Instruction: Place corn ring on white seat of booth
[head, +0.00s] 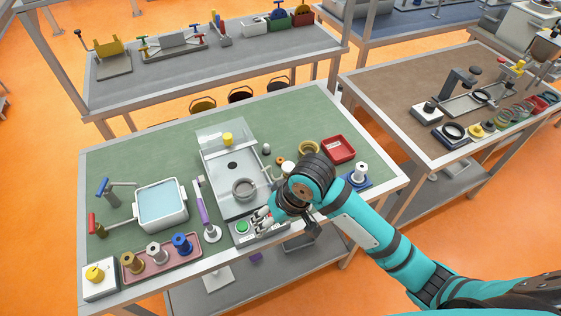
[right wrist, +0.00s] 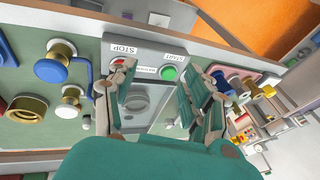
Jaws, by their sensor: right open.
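A yellow ring (head: 309,149), the likely corn ring, lies on the green bench top beside the red tray. In the right wrist view a yellow ring (right wrist: 27,110) shows at the left edge. The likely booth (head: 222,172) is a pale grey station with a clear shield at its back. A grey round fitting (head: 244,187) sits near its front; I cannot tell which part is the white seat. My right gripper (head: 264,214) is over the booth's front control panel. Its fingers (right wrist: 152,98) are open and empty. My left gripper is out of view.
Green START (right wrist: 169,73) and red STOP (right wrist: 117,60) buttons are on the panel. A red tray (head: 339,149) and a blue-based post (head: 358,179) stand at the right. A blue-lined basin (head: 160,204) and pink tray (head: 161,260) occupy the left.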

